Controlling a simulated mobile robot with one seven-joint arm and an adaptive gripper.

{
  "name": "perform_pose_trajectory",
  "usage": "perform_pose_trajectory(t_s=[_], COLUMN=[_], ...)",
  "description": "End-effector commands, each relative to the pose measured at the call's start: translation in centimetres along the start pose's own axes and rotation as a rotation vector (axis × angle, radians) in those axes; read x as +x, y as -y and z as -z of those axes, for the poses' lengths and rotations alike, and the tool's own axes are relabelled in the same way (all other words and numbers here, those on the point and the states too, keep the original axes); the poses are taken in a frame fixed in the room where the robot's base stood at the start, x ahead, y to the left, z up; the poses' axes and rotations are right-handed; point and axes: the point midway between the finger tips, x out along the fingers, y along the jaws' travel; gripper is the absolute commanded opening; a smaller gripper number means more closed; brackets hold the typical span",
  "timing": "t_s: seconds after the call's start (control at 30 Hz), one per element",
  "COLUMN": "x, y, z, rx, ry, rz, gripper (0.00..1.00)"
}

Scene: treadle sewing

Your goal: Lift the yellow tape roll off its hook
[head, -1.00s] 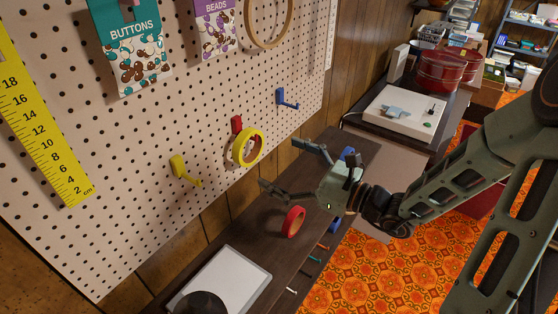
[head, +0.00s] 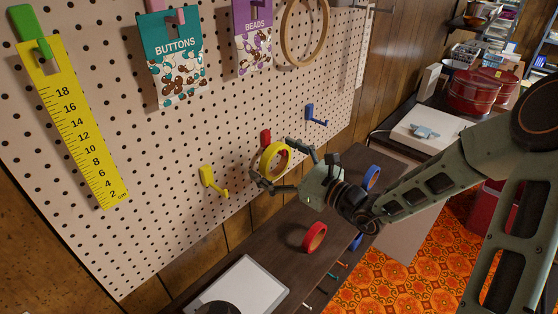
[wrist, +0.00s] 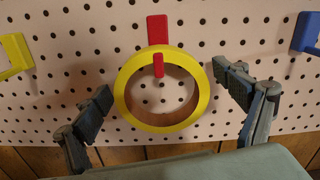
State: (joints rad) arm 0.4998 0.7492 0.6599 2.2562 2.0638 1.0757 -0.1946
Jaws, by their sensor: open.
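The yellow tape roll (head: 268,157) hangs on a red hook (head: 266,137) on the pegboard. In the wrist view the roll (wrist: 122,95) is near the centre, with the red hook (wrist: 157,30) passing through the top of its hole. My gripper (head: 270,160) is open, with one finger to each side of the roll. In the wrist view a gap shows between each fingertip and the roll's rim, the right gap larger than the left. How far the fingertips are from the roll in depth is hard to tell.
A yellow hook (head: 212,183) and a blue hook (head: 315,116) are empty on either side. A red tape roll (head: 314,237) and a blue roll (head: 371,177) stand on the dark table (head: 270,240) below. Button and bead packets (head: 176,70) hang above.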

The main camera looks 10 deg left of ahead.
Motion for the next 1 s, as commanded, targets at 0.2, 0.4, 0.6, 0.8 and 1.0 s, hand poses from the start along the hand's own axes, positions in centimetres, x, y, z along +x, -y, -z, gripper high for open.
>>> perform_pose_trajectory(t_s=[0.2,0.4,0.6,0.8,1.0], x=[0.0,0.0,0.0,0.0,0.0], y=[0.0,0.0,0.0,0.1,0.2], z=[0.0,0.0,0.0,-0.4,-1.2], rx=[0.000,0.000,-0.001,-0.001,-0.001], ry=[0.000,0.000,0.000,0.000,0.000], rz=[0.000,0.000,0.000,0.000,0.000], gripper=[0.84,0.62,0.44,0.44,0.44])
